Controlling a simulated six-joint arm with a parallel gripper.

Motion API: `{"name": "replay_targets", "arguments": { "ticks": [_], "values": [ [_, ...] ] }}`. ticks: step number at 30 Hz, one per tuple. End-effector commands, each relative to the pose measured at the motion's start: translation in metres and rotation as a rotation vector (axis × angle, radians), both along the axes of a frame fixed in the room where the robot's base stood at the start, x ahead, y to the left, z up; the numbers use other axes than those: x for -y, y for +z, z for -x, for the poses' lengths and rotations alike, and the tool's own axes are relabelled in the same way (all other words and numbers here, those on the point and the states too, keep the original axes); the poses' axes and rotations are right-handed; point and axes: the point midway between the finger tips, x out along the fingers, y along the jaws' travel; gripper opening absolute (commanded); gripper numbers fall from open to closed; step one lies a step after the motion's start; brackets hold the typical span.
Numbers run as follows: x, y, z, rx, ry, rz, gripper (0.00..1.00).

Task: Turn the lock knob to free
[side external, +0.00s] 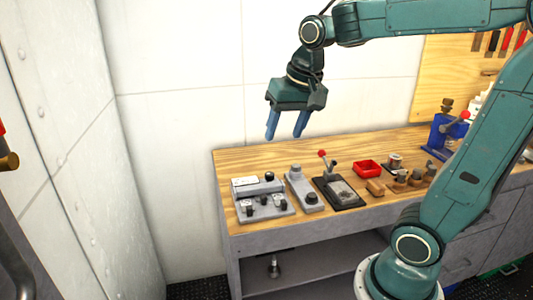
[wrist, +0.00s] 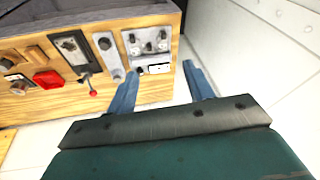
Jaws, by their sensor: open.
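My gripper (side external: 284,136) hangs in the air above the back left of the bench, its two blue fingers apart and empty. In the wrist view my gripper (wrist: 160,68) also shows open, with the bench beyond the fingers. A grey control panel (side external: 262,197) with several dark knobs and a white label stands at the bench's left end; the panel is in the wrist view too (wrist: 148,45). Beside it, a narrow grey fixture (side external: 298,184) carries a round dark knob (side external: 312,198), also visible in the wrist view (wrist: 104,43). I cannot tell which knob is the lock knob or its setting.
A black plate (side external: 345,192) with a red-balled lever (side external: 322,154) stands right of the fixture. A red tray (side external: 368,168), a wooden block (side external: 375,187) and a blue vise-like device (side external: 445,135) lie further right. A white wall is behind. Air around my gripper is clear.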

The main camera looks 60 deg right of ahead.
Motion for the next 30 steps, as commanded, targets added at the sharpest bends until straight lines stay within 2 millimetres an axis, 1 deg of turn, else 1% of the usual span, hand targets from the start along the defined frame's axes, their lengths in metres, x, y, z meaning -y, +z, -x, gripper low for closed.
{"name": "replay_targets", "arguments": {
  "ticks": [1, 3, 8, 14, 21, 27, 30],
  "values": [
    [0.008, -0.002, -0.011, -0.016, -0.048, -0.012, 0.52],
    [0.018, -0.003, -0.024, -0.031, -0.114, -0.030, 0.52],
    [0.042, -0.010, -0.053, -0.067, -0.262, -0.066, 0.52],
    [0.077, -0.026, -0.086, -0.112, -0.450, -0.110, 0.52],
    [0.123, -0.055, -0.118, -0.164, -0.678, -0.155, 0.52],
    [0.164, -0.086, -0.139, -0.205, -0.866, -0.189, 0.52],
    [0.182, -0.101, -0.146, -0.222, -0.947, -0.202, 0.52]
  ]
}}
